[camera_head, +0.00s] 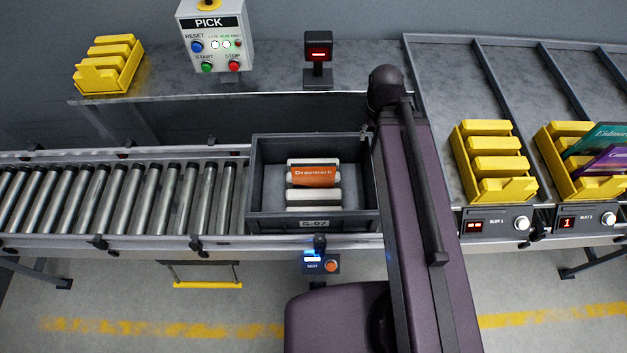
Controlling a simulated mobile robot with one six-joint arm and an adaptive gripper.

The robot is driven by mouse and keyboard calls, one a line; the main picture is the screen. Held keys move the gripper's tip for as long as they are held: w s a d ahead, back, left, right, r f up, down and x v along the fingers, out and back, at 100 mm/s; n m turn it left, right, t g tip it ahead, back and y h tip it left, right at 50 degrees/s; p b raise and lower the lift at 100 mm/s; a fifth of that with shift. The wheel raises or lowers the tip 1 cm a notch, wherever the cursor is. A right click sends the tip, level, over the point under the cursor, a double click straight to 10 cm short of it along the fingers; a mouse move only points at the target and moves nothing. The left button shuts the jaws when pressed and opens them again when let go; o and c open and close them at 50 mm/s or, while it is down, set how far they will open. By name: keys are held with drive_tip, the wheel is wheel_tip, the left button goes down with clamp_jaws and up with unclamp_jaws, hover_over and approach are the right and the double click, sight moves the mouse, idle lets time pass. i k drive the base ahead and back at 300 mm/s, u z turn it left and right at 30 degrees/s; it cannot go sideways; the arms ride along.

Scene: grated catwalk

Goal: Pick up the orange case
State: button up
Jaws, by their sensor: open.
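The orange case (314,176) carries white lettering, partly readable as "Dreamark". It sits inside a dark grey tote (262,216) labelled S-07, in a pale slotted holder (313,196). The tote stands on the roller conveyor. My purple arm crosses the picture just right of the case and covers the area beside the tote's right wall. My gripper is not visible in this view.
Yellow racks stand on the back left shelf (170,90) and on the right bench (450,110); the far right rack (590,185) holds green and purple cases. A PICK control box (216,40) stands behind. The conveyor rollers (110,200) left of the tote are bare.

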sight(304, 175)
drive_tip(key=u, duration=0.45)
drive_tip(key=k, duration=1)
drive_tip(key=z, duration=0.3)
drive_tip(key=i, duration=0.5)
drive_tip(key=z, duration=0.1)
